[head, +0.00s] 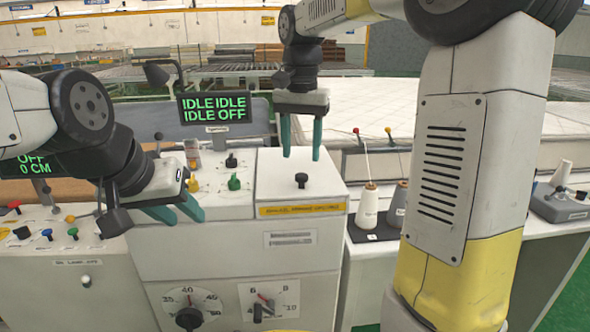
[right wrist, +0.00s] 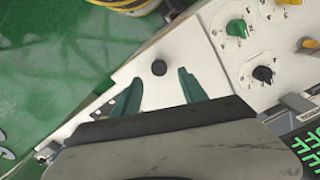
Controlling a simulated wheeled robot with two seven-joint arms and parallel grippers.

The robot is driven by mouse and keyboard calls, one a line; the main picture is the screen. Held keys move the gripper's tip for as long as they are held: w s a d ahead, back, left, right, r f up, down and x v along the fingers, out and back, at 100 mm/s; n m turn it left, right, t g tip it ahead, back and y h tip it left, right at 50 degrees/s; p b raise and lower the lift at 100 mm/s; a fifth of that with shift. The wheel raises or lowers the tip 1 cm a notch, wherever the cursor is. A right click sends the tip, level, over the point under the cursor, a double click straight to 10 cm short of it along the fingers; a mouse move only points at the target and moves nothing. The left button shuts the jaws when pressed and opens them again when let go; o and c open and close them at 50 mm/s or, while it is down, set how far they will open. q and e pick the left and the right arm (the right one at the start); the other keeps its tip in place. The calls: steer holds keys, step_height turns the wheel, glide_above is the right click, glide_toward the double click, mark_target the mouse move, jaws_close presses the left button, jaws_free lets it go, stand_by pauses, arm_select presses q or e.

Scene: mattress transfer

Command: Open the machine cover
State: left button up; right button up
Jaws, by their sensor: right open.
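The machine cover (head: 275,178) is a white box lid with a yellow label strip on its front and a small black knob (head: 301,180) on top. It lies flat on the machine. My right gripper (head: 301,155) is open, pointing down above the knob, with its teal fingers apart. In the right wrist view the knob (right wrist: 159,68) shows ahead of and between the two fingertips (right wrist: 160,78), not touching them. My left gripper (head: 182,212) is at the left, with its teal fingers apart and empty, in front of the machine's control panel.
A black display (head: 214,107) reading IDLE stands behind the panel. Green and black knobs (head: 233,182) sit left of the cover. Thread cones (head: 368,205) stand to the right. A white quilted mattress surface (head: 375,105) lies behind. Dials (head: 189,308) are on the machine's front.

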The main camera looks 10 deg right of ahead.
mark_target(302, 175)
steer(key=shift+d+f, duration=0.1)
steer(key=shift+f, duration=2.7)
jaws_close()
